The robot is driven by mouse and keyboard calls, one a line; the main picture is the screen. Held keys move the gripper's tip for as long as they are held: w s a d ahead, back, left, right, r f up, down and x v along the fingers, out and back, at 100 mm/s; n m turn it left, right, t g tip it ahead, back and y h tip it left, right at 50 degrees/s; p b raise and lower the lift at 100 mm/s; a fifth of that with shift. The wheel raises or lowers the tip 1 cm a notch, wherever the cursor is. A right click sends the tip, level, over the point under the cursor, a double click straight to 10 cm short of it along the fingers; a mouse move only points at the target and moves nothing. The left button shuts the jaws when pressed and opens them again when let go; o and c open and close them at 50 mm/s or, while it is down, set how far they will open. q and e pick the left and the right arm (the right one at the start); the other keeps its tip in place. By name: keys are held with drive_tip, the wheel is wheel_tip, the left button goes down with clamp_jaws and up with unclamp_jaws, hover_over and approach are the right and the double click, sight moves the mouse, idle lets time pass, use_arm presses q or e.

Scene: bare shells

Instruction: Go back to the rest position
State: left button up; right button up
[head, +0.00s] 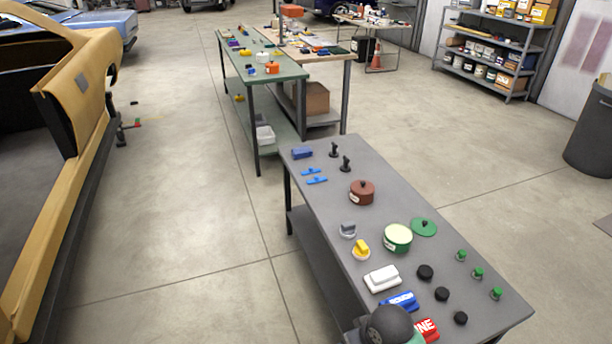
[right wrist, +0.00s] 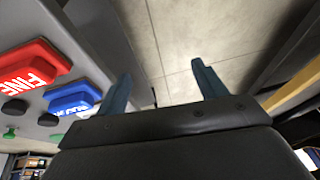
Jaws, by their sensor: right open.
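My right gripper (right wrist: 162,88) is open and empty in the right wrist view. Its two blue-grey fingers stand apart with only concrete floor showing between them. The grey table (head: 310,205) lies to the left of the gripper in that view, with a red block marked FINE (right wrist: 30,68) and a blue block (right wrist: 72,97) on it. In the head view a dark rounded part of my own arm covers the table's near edge, partly hiding the red block (head: 427,329) and the blue block (head: 401,300). My left gripper is not in view.
The grey table holds a brown lidded pot (head: 362,192), a green pot (head: 397,238), its green lid (head: 424,227), a white block (head: 382,279) and several knobs. A yellow car shell (head: 85,190) stands at left. A green workbench (head: 262,75) stands behind. Floor between is clear.

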drive_tip(key=s+d+m+h, duration=0.2)
drive_tip(key=s+d, duration=0.7)
drive_tip(key=s, duration=0.4)
drive_tip(key=s+a+f+g, duration=0.1)
drive_tip(key=s+f, duration=0.1)
drive_tip(key=f, duration=1.7)
drive_tip(key=s+a+f, duration=0.2)
drive_tip(key=f, duration=1.7)
drive_tip(key=shift+s+a+f+g, duration=0.15)
drive_tip(key=shift+s+a+g, duration=0.1)
drive_tip(key=shift+s+g, duration=0.15)
drive_tip(key=shift+s, duration=0.1)
